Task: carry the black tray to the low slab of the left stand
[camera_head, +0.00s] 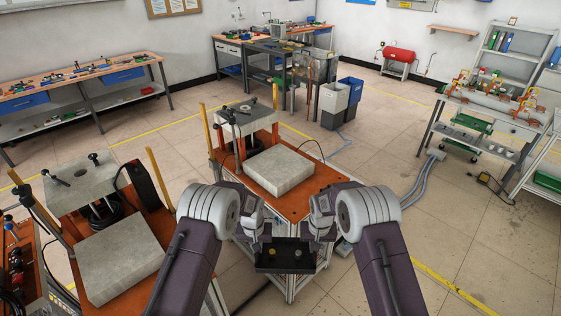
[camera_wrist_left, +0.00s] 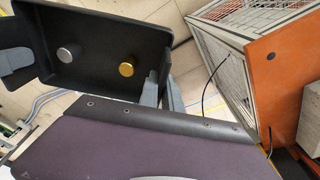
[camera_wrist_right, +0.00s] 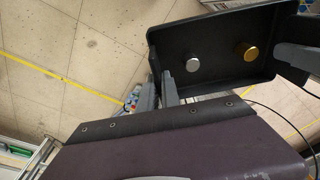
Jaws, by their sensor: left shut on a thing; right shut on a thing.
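The black tray (camera_head: 285,267) is held level between my two grippers in front of the middle stand. It carries a gold knob-like piece (camera_wrist_left: 126,69) and a silver one (camera_wrist_left: 65,54), both also seen in the right wrist view. My left gripper (camera_head: 264,242) is shut on the tray's left end. My right gripper (camera_head: 311,240) is shut on its right end. The left stand's low slab (camera_head: 125,258) is a bare grey block on an orange top, at the lower left of the head view, left of the tray. My left arm covers part of that stand.
Open floor lies to the right (camera_head: 450,220). Workbenches line the back.

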